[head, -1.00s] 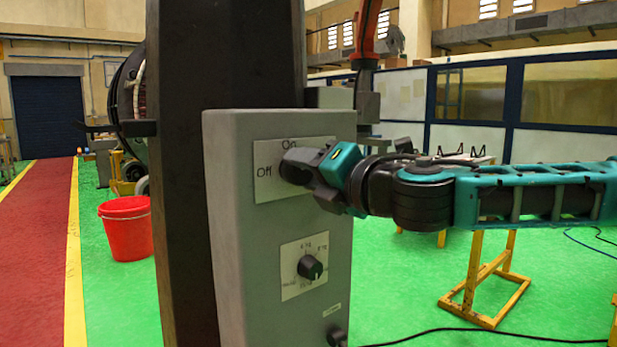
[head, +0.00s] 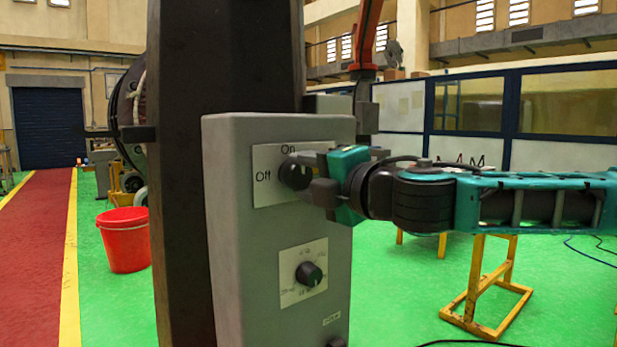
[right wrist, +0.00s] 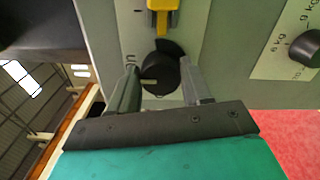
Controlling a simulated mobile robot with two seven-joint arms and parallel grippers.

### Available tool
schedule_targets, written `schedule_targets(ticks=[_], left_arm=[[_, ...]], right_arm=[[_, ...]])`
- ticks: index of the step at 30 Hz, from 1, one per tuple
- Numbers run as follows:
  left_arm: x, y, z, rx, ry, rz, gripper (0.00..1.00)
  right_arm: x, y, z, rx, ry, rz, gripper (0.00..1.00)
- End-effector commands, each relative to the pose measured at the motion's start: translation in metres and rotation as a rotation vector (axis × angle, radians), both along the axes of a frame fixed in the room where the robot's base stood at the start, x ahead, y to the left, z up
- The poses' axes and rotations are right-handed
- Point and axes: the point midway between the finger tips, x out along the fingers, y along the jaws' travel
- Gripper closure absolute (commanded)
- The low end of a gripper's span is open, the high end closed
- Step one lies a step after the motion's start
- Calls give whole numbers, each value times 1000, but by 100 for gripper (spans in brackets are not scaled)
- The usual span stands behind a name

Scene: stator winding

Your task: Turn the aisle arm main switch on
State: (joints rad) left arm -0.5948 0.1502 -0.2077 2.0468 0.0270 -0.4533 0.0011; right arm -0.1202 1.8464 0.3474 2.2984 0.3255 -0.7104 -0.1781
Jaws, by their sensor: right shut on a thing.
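The main switch is a black round knob (head: 291,174) on a pale plate (head: 266,194) marked "On" above it and "Off" to its left, high on a grey box (head: 240,250). My right gripper (head: 307,178) reaches in from the right and is shut on the knob, hiding part of it. In the right wrist view, the fingers (right wrist: 158,72) lie on both sides of the knob (right wrist: 165,85). A pale mark on the knob points left there, toward the partly hidden "On" lettering. My left gripper is not in view.
A lower dial (head: 309,273) sits on the same box. A dark column (head: 185,220) stands behind it. A red bucket (head: 124,240) is on the green floor at left, and a yellow stand (head: 485,290) is at right. A yellow piece (right wrist: 163,15) shows above the knob in the wrist view.

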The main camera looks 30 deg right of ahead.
Motion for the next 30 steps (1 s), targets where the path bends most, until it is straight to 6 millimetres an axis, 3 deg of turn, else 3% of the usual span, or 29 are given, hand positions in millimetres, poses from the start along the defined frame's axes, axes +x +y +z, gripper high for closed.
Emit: schedule_targets(ticks=[8, 9, 16, 30], left_arm=[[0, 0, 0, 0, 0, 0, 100], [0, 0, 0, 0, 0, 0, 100], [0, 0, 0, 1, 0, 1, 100], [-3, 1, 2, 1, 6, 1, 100]], right_arm=[[0, 0, 0, 5, 1, 0, 82], [0, 0, 0, 5, 1, 0, 48], [0, 0, 0, 3, 0, 0, 26], [-9, -4, 3, 5, -4, -7, 26]])
